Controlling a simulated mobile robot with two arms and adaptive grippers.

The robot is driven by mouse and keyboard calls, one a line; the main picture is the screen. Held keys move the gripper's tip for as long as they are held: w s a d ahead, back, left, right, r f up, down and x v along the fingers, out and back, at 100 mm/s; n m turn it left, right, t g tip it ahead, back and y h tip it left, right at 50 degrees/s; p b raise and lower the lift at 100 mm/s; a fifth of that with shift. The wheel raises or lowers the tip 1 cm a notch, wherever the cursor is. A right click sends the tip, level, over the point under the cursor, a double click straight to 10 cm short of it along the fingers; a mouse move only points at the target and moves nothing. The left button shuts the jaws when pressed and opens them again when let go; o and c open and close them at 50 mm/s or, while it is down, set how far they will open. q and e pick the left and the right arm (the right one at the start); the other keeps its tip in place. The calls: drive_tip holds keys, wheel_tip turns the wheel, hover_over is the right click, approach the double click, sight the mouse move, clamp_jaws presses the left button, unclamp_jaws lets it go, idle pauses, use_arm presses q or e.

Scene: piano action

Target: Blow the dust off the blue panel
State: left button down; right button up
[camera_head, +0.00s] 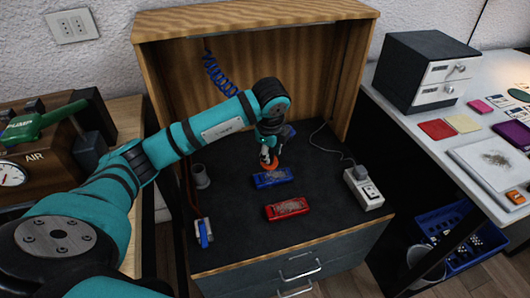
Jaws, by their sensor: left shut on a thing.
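The blue panel (272,178) lies flat on the dark floor of the wooden booth, with greyish dust on its top. A red panel (287,208) with similar dust lies nearer the front. My left gripper (268,155) hangs just above the back edge of the blue panel, pointing down. It is shut on a small orange-red thing, mostly hidden by the gripper; I cannot tell its full shape. A blue part shows behind the wrist. My right gripper is out of view.
A blue coiled hose (220,75) hangs at the booth's back left. A white socket block (363,188) stands right of the panels. A grey cup (201,176) and a blue-and-white fitting (204,232) are at the left. An air unit (45,150) stands outside left.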

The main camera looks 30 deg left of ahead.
use_arm(q)
drive_tip(key=w+d, duration=0.4)
drive_tip(key=w, duration=0.1)
drive_tip(key=shift+w+d+b, duration=0.15)
drive_tip(key=shift+d+b, duration=0.1)
drive_tip(key=shift+b, duration=0.05)
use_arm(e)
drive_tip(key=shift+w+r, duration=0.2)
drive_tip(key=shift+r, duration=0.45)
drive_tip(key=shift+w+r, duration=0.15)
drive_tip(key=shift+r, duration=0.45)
use_arm(q)
drive_tip(key=shift+w+a, duration=0.1)
drive_tip(key=shift+a, duration=0.05)
